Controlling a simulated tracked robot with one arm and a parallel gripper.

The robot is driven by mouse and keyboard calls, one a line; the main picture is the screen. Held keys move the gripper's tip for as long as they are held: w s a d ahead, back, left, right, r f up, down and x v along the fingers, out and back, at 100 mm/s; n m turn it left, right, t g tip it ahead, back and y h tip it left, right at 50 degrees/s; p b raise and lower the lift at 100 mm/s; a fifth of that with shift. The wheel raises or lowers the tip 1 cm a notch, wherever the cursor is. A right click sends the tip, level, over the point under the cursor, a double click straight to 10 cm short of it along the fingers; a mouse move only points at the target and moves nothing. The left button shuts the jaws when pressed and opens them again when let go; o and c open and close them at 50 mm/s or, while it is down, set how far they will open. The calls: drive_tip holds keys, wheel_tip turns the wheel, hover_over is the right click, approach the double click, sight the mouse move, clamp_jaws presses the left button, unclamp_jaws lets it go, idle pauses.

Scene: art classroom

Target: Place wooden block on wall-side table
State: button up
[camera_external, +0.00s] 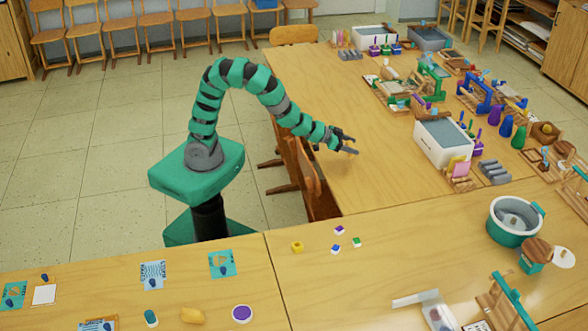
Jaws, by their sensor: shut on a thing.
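My gripper (347,145) is at the end of the teal and black arm, low over the bare left part of the long wooden table (310,85) that runs toward the back. It is shut on a small tan thing, which looks like the wooden block. The block is mostly hidden by the dark fingers and blends with the wood, so its shape is not clear. I cannot tell whether it touches the table. A second wooden table (330,285) stands across the front. The picture does not settle which table is the wall-side one.
A white bin (442,143), several purple and blue bottles and wooden stands crowd the long table's right side. A teal pot (515,220) stands at the front right. Small colored cubes (338,230) lie on the front table. A chair (305,168) is tucked at the long table's left edge.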

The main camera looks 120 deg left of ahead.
drive_tip(key=shift+d, duration=0.1)
